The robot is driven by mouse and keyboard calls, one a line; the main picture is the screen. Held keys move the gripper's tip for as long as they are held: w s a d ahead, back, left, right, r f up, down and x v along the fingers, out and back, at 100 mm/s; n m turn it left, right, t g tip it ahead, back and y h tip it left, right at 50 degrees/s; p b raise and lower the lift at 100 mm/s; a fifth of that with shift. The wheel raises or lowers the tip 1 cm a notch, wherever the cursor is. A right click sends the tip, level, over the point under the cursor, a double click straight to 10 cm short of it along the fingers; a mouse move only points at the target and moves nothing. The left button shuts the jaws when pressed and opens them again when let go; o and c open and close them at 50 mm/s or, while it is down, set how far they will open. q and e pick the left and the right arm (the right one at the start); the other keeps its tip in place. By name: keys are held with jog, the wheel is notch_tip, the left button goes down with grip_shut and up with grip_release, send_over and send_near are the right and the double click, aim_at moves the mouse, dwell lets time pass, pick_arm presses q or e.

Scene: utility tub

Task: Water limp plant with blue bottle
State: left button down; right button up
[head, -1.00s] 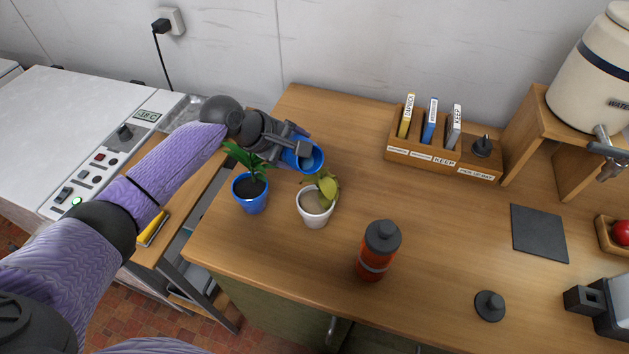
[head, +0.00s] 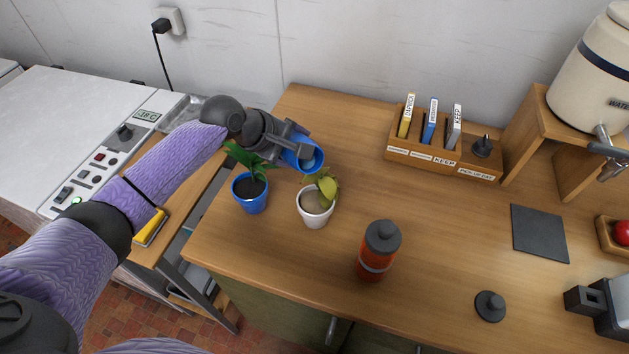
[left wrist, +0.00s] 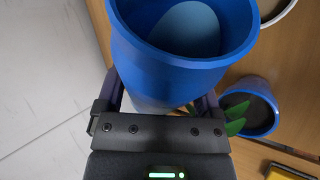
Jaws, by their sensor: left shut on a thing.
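My left gripper (head: 291,142) is shut on the blue bottle (head: 310,157). The bottle is open and tilted, its mouth toward the right, above and behind the white pot (head: 316,217). In the left wrist view the bottle (left wrist: 150,65) fills the upper middle, with paler blue liquid visible inside. A limp plant (head: 327,186) with drooping yellow-green leaves stands in the white pot. An upright green plant (head: 247,157) stands in a blue pot (head: 250,198) to its left, partly behind my arm. No stream is clearly visible. My right gripper is not in view.
A red bottle with a dark cap (head: 378,250) stands right of the white pot. A dark round lid (head: 490,306) lies farther right. A wooden card rack (head: 440,160) and a water dispenser (head: 595,75) stand behind.

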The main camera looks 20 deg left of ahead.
pick_arm(q)
jog(key=shift+r+t+y+b, duration=0.3)
jog(key=shift+r+t, duration=0.1)
jog(key=shift+r, duration=0.05)
dwell(1.4)
jog(key=shift+r+m+t+y+p, duration=0.3)
jog(key=shift+r+m+t+p, duration=0.15)
jog(key=shift+p, duration=0.8)
dwell(0.6)
